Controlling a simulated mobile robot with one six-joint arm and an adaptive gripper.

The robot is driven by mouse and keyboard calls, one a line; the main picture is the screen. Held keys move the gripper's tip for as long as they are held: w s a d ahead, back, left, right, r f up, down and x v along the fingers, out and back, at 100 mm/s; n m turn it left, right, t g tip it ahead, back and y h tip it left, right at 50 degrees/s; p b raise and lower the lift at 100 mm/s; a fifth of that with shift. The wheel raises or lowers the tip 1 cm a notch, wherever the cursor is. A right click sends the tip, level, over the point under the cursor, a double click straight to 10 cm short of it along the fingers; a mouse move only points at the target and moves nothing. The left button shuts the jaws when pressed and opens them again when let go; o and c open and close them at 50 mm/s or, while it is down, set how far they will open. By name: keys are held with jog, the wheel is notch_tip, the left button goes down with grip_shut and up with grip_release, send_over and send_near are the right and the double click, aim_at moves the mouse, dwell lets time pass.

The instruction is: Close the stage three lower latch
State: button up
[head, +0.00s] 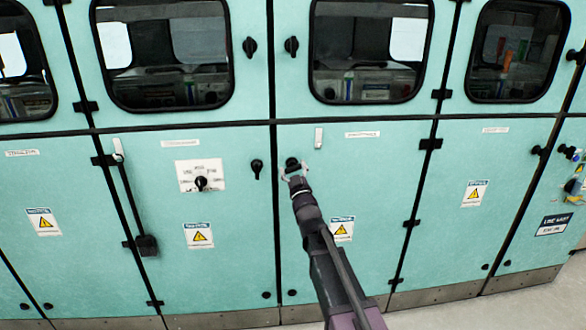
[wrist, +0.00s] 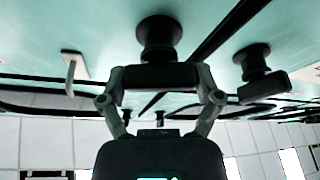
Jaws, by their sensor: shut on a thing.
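A black lower latch (head: 292,163) sits on the teal lower door right of the centre seam. In the wrist view its round base (wrist: 159,36) is on the panel and its bar (wrist: 160,76) lies crosswise. My gripper (head: 294,175) is at this latch, and its fingers (wrist: 160,82) are shut on the two ends of the bar in the wrist view. The gripper partly hides the latch in the head view. The door label (head: 362,134) is too small to read.
A second black latch (head: 257,168) is on the door left of the seam. A white hook (head: 318,138) sticks out above right of my gripper. Upper latches (head: 291,46) flank the seam beside the windows. The floor (head: 480,308) at lower right looks clear.

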jog(key=n+y, duration=0.1)
jog(key=n, duration=0.1)
jog(key=n+g+p, duration=0.1)
jog(key=n, duration=0.1)
jog(key=shift+a+r+n+y, duration=0.1)
jog(key=shift+r+n+y, duration=0.05)
jog(key=shift+n+y, duration=0.25)
jog(key=n+g+y+p, duration=0.1)
jog(key=n+g, duration=0.1)
jog(key=n, duration=0.2)
jog(key=shift+n+p, duration=0.3)
jog(key=n+g+p, duration=0.1)
jog(key=n, duration=0.1)
jog(key=n+p, duration=0.1)
jog(key=n, duration=0.1)
jog(key=shift+a+g+y, duration=0.1)
jog(key=shift+g+y, duration=0.2)
jog(key=shift+g, duration=0.1)
jog(key=shift+f+n+g+p, duration=0.15)
jog(key=shift+n+g+p, duration=0.2)
jog(key=shift+n, duration=0.4)
jog(key=shift+f+n+g+p, duration=0.15)
jog(key=shift+n+g+p, duration=0.2)
jog(key=shift+n, duration=0.4)
jog(key=o, duration=0.9)
jog(key=shift+s, duration=0.1)
